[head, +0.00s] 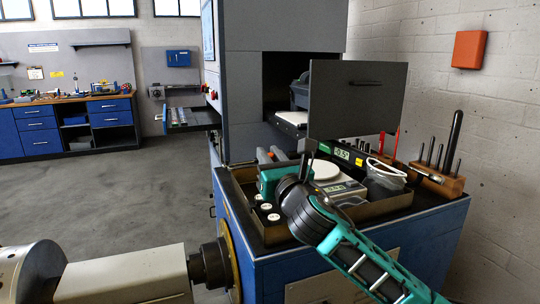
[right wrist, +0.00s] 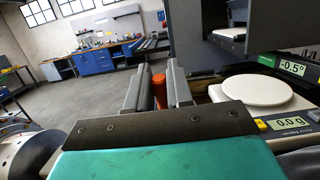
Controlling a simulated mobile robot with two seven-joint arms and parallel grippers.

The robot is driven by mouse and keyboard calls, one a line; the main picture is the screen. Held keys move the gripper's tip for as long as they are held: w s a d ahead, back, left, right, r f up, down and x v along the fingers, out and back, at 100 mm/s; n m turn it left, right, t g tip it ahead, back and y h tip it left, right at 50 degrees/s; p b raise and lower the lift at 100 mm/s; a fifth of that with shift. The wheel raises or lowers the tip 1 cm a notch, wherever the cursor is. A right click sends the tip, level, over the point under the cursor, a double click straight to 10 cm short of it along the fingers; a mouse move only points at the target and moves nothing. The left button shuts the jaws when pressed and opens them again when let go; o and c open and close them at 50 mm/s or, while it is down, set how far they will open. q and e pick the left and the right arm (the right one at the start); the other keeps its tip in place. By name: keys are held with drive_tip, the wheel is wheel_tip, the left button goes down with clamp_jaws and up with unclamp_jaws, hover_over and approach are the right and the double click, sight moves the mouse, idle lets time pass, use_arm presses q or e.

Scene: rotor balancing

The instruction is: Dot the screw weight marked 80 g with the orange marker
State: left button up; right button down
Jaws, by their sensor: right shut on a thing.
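My right gripper (head: 275,157) is above the back left of the cabinet top, pointing away from the head camera. In the right wrist view, its two grey fingers (right wrist: 157,88) are shut on the orange marker (right wrist: 159,92). Only a short orange length of the marker shows; its tip is hidden. Several screw weights with white tops (head: 266,207) stand in a row in the dark tray, left of and below my right wrist. Their marks are too small to read, so I cannot tell which is 80 g. My left gripper is not in view.
A scale with a round white pan (right wrist: 257,90) reads 0.0 g. A grey panel (head: 357,100) rises behind. A large grey shaft assembly (head: 122,276) lies at lower left.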

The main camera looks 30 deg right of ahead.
idle(0.7)
drive_tip(key=shift+f+b, duration=0.55)
drive_tip(key=shift+f, duration=0.35)
idle(1.0)
wheel_tip(320, 180, up, 5)
drive_tip(key=p, duration=0.5)
drive_tip(key=shift+r+p, duration=0.2)
drive_tip(key=shift+p, duration=0.2)
drive_tip(key=shift+r+p, duration=0.3)
drive_tip(key=shift+r, duration=0.6)
